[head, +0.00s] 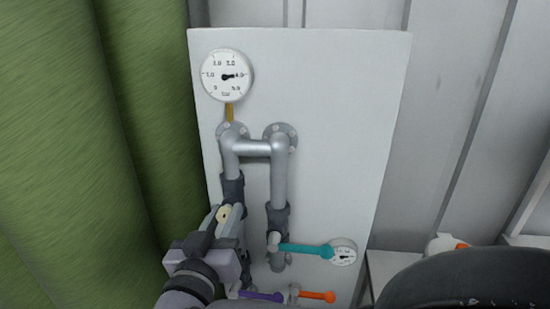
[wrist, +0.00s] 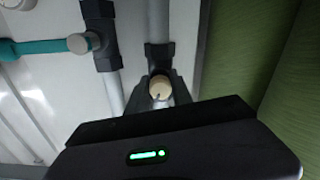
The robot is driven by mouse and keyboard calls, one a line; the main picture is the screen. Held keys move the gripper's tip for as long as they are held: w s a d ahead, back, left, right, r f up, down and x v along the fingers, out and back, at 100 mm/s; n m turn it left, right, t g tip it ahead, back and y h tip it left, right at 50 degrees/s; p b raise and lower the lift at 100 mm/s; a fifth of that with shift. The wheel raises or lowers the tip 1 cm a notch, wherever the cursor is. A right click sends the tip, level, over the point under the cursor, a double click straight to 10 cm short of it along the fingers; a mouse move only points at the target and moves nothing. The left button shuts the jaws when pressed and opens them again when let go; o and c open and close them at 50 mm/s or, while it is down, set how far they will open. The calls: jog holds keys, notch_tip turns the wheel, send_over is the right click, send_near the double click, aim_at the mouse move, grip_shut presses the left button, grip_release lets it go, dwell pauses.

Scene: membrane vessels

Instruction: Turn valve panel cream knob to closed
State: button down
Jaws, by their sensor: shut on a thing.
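The cream knob (wrist: 159,88) sits on the front of a dark valve body on a grey pipe. In the wrist view its round cream face shows just beyond my gripper's dark housing. In the head view a small part of the cream knob (head: 224,213) shows between the fingers. My gripper (head: 223,217) is shut on the knob at the panel's lower left. The valve panel (head: 345,120) is a pale upright board. The gripper hides part of the valve body, and I cannot read the knob's position.
A teal lever (head: 305,249) points right from the neighbouring pipe, close beside my gripper. Below are a purple lever (head: 262,296) and an orange lever (head: 316,296). Gauges sit at the upper left (head: 227,75) and lower right (head: 343,252). Green cylinders (head: 75,130) stand close on the left.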

jog(key=m+b, duration=0.2)
jog(key=shift+f+m, duration=0.2)
jog(key=shift+m, duration=0.2)
jog(key=m, duration=0.2)
jog(key=shift+r+m+b, duration=0.15)
jog(key=shift+m+b, duration=0.2)
jog(key=shift+m, duration=0.05)
jog(key=m, duration=0.4)
jog(key=shift+a, duration=0.1)
jog(key=shift+r+m, duration=0.1)
jog(key=shift+m, duration=2)
jog(key=c, duration=1.1)
grip_release()
